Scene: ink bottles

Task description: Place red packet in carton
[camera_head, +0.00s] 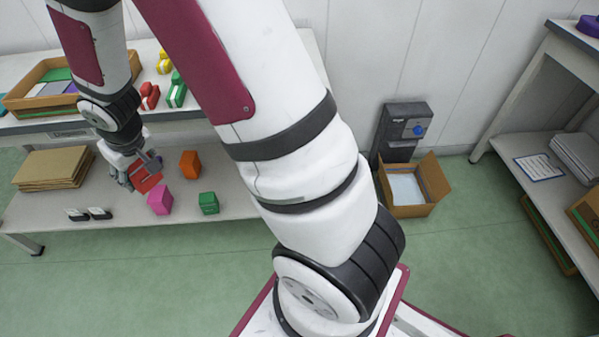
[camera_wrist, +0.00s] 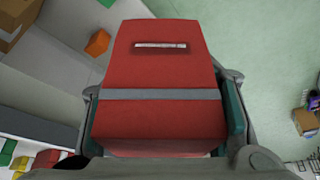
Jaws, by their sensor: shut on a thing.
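The red packet (camera_head: 147,181) is a boxy red block with a grey band and a pale slot mark. It fills the middle of the wrist view (camera_wrist: 160,70). My gripper (camera_head: 139,172) is shut on it, with one finger along each side, and holds it above the left lower shelf. The carton (camera_head: 431,186) is an open brown box with raised flaps and a pale inside. It stands on the floor right of my arm, far from my gripper. A brown box at the right edge of the wrist view may be the same carton.
A pink block (camera_head: 160,200), an orange block (camera_head: 190,164) and a green block (camera_head: 208,203) stand on the lower shelf near my gripper. A cardboard stack (camera_head: 52,168) lies left. A dark grey unit (camera_head: 402,128) stands behind the carton. Green floor is clear before it.

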